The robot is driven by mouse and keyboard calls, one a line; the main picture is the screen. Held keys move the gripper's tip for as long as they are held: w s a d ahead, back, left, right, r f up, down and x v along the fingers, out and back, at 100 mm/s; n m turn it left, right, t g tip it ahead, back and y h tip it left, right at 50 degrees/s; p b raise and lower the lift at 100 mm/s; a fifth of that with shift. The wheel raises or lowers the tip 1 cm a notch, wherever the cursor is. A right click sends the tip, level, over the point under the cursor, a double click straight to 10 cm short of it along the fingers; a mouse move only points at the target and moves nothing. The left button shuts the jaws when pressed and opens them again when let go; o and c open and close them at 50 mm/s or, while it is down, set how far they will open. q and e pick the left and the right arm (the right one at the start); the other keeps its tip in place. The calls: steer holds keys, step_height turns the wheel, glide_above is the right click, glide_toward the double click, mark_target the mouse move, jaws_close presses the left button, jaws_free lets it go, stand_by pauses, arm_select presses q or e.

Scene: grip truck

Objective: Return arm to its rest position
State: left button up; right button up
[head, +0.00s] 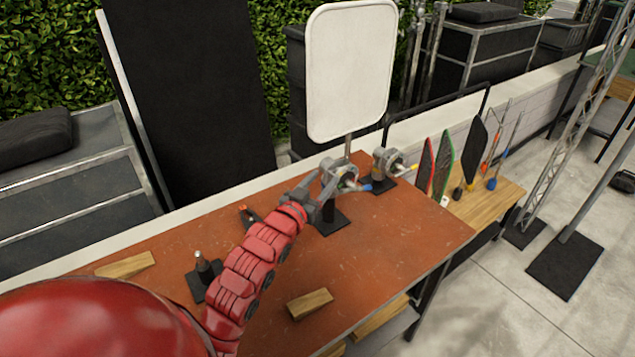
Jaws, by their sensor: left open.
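My left arm, red and segmented, comes in from the lower left and reaches over the brown-red tabletop (405,225). My left gripper (312,184) is at its far end, open, right beside a grey metal clamp head (342,174) on a stand with a black base. Gripper and clamp head overlap in the picture, so I cannot tell whether they touch. A second, similar clamp head (390,160) stands behind it to the right, apart from the gripper. My right gripper is not in view.
Wooden wedges (310,303) and (125,265) lie on the table, with a short black-based post (203,268) near my arm. A white panel (349,72) rises behind the clamps. Red, green and black paddles (443,163) stand at right. The table's right front is clear.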

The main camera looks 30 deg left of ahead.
arm_select(q)
steer(key=shift+w+f, duration=0.15)
steer(key=shift+w, duration=0.1)
steer(key=shift+s, duration=0.1)
